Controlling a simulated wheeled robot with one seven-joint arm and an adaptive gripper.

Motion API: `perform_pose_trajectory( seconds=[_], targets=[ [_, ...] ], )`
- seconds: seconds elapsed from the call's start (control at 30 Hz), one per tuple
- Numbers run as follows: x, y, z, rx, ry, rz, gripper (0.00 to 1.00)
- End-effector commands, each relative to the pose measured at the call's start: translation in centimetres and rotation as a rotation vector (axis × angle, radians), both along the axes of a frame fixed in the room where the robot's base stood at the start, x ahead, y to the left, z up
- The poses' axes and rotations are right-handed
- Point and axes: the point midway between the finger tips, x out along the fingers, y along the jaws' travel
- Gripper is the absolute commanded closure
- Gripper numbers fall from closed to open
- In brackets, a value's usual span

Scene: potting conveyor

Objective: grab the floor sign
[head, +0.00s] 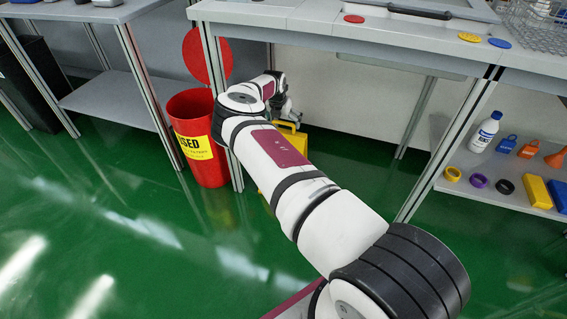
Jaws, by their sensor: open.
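A yellow floor sign (302,147) stands on the green floor under the workbench, just right of the red bin. My own arm covers much of it; parts of yellow show at its upper right and lower left. My gripper (289,116) is at the far end of my arm, at the top of the sign. It is open, and it looks small and partly hidden. I cannot tell whether its fingers touch the sign or are around its top edge.
A red bin (203,170) with a yellow label and raised round lid stands beside a bench leg. The workbench (270,20) spans above my gripper. A lower shelf (480,215) at right holds a white bottle (485,132), tape rolls and boxes. Floor at left front is clear.

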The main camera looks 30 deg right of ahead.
Motion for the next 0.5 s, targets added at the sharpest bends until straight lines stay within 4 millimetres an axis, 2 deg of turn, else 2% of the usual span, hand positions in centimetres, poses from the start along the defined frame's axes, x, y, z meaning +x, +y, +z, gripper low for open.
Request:
perform_pose_trajectory(
  seconds=[0.03, 0.2, 0.5],
  targets=[
    [0.2, -0.3, -0.9, -0.001, 0.0, 0.0, 0.0],
    [0.6, -0.8, -2.6, -0.001, -0.001, 0.0, 0.0],
    [0.8, -0.9, -2.8, -0.001, -0.001, -0.001, 0.0]
  ],
)
